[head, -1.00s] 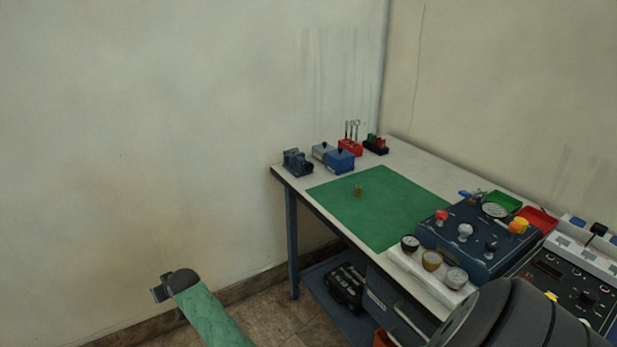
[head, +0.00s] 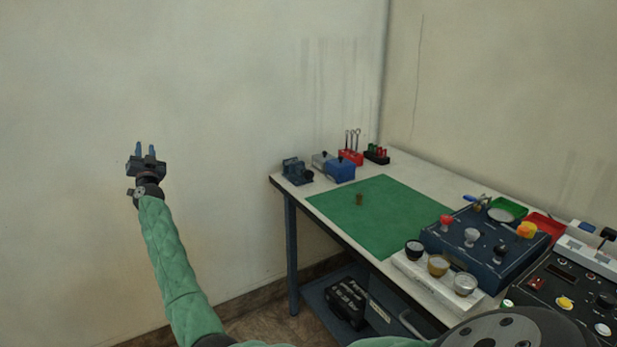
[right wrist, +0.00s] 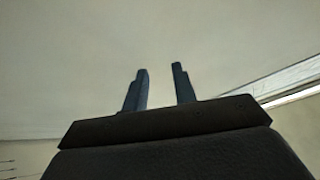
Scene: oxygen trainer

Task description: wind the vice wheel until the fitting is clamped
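The dark blue vice (head: 296,172) stands at the far left corner of the white table. Its wheel is too small to make out. A small brown, brass-like piece, apparently the fitting (head: 359,200), stands on the green mat (head: 385,228), apart from the vice. My right gripper (head: 145,149) is raised in front of the bare wall, left of the table and well away from the vice. Its two blue fingers point up, apart and empty; they also show in the right wrist view (right wrist: 160,88). My left gripper is not in view.
A blue box (head: 339,172) sits beside the vice, with a red tool rack (head: 351,157) behind. A blue knob panel (head: 484,248) and a white block of gauges (head: 430,277) occupy the table's right front. A black case (head: 346,302) lies on the lower shelf.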

